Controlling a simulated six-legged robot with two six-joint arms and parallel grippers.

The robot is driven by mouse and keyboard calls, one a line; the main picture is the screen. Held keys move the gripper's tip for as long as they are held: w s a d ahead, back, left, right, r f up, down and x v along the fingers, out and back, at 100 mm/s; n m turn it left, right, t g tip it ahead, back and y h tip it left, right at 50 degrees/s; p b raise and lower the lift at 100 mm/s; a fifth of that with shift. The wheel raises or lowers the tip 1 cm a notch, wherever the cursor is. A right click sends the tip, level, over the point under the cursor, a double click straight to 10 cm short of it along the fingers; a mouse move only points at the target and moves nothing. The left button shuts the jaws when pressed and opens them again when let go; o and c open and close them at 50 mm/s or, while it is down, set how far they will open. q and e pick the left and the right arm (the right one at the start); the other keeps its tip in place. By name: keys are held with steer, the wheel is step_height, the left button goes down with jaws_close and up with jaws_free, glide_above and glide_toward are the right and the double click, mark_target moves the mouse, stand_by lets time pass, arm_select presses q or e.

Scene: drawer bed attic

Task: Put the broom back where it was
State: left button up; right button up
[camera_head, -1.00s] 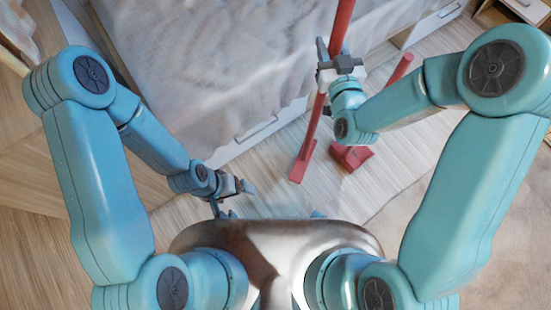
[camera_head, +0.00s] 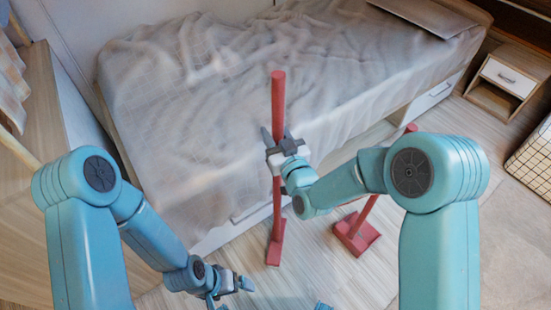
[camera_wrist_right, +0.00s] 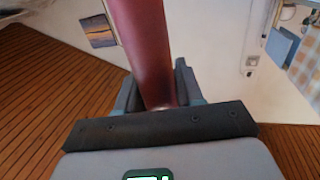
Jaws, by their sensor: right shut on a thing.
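The red broom (camera_head: 278,100) has a long pole and a small block-like head at the floor. It stands near upright in front of the bed. My right gripper (camera_head: 277,142) is shut around the pole about midway up. In the right wrist view the dark red pole (camera_wrist_right: 140,40) runs up from between the jaws. My left gripper (camera_head: 232,288) is low at the front, apart from the broom, with its fingers spread and nothing between them.
A second red long-handled tool (camera_head: 357,234) stands on the floor right of the broom, partly behind my right arm. The bed (camera_head: 190,110) fills the back. A nightstand (camera_head: 508,78) and a grid-patterned basket (camera_head: 532,160) are at the right. Floor lies open between.

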step_height(320, 180, down, 5)
steer(key=shift+r, duration=0.15)
steer(key=shift+s+b, duration=0.1)
steer(key=shift+b, duration=0.2)
steer(key=shift+f, duration=0.2)
steer(key=o, duration=1)
steer(key=shift+o, duration=0.2)
steer(key=shift+r, duration=0.1)
